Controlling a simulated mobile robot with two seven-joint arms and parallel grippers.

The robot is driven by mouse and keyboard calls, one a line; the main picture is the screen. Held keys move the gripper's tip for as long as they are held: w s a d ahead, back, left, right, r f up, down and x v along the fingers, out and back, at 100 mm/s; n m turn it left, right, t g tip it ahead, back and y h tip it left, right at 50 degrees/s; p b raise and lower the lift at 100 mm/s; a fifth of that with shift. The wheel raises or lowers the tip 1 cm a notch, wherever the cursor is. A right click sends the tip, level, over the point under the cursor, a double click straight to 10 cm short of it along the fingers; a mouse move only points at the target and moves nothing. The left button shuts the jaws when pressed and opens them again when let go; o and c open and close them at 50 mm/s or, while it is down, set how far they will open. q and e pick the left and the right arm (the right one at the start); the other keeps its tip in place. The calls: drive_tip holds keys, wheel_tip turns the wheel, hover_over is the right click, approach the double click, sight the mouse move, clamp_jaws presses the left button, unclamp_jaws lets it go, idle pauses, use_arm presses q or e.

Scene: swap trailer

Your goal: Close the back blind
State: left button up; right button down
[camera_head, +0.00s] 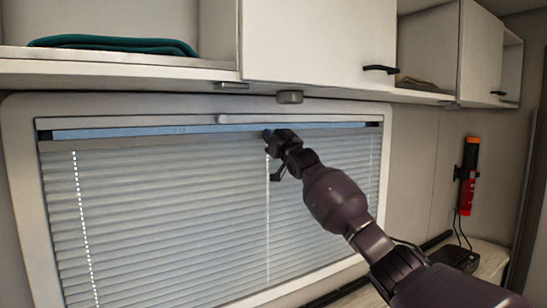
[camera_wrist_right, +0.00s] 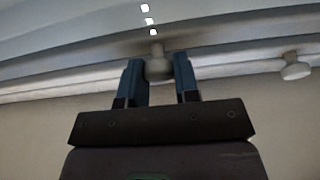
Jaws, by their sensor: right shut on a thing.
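The back blind (camera_head: 160,215) is a pleated grey blind that covers nearly the whole window, from the bottom up to a thin blue-lit gap below the top of the frame. My right gripper (camera_head: 268,136) is at the blind's top rail, right of the window's middle. In the right wrist view the two blue fingers (camera_wrist_right: 158,75) are shut around a pale round knob (camera_wrist_right: 158,66) on the rail. The fingers and arm hide part of the rail in the head view. My left gripper is in neither view.
Overhead cabinets (camera_head: 320,45) run above the window, with a green folded cloth (camera_head: 115,44) on the left shelf. A red and black torch (camera_head: 468,178) hangs on the wall to the right. A second knob (camera_wrist_right: 296,69) shows in the right wrist view.

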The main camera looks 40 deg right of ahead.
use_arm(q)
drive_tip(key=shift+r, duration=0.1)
use_arm(e)
drive_tip(key=shift+s+r, duration=0.1)
drive_tip(key=shift+r, duration=1.25)
drive_tip(key=c, duration=0.9)
unclamp_jaws()
drive_tip(key=shift+f, duration=0.1)
use_arm(q)
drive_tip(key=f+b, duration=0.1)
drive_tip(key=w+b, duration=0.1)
drive_tip(key=b, duration=0.1)
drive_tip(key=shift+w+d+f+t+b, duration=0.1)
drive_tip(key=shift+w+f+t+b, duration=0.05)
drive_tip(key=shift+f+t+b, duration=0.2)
use_arm(e)
drive_tip(key=v, duration=1)
drive_tip(key=shift+s+f, duration=0.1)
drive_tip(key=shift+s, duration=0.2)
